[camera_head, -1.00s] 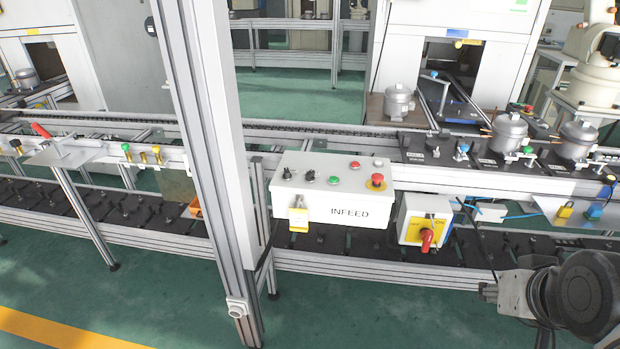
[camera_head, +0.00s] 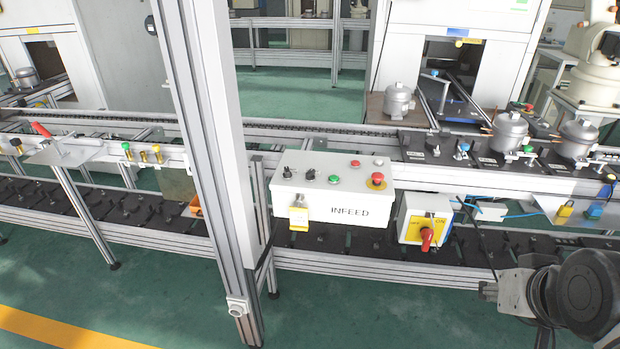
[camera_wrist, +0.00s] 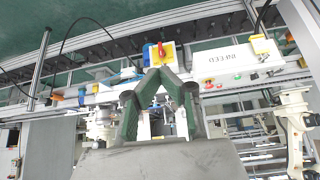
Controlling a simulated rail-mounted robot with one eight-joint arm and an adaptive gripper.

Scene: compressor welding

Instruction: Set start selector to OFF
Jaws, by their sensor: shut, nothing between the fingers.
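The white INFEED box (camera_head: 335,210) carries two black selector knobs (camera_head: 287,172) on its sloped top, beside several push buttons. To its right is a white and yellow switch box (camera_head: 408,226) with a red rotary handle (camera_head: 427,238); an ON label is readable at the plate's right. The handle hangs roughly downward. In the upside-down wrist view, my gripper (camera_wrist: 158,72) is shut and empty. Its fingertips appear just below the red handle (camera_wrist: 161,49) and yellow plate; I cannot tell the gap. In the head view my gripper is hidden; only my arm shows at lower right.
A tall aluminium post (camera_head: 205,150) stands left of the INFEED box. A red mushroom button (camera_head: 376,180) is on that box. Compressors (camera_head: 509,131) stand on the upper conveyor. Padlocks (camera_head: 564,212) and blue cable lie right of the switch box. Green floor in front is open.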

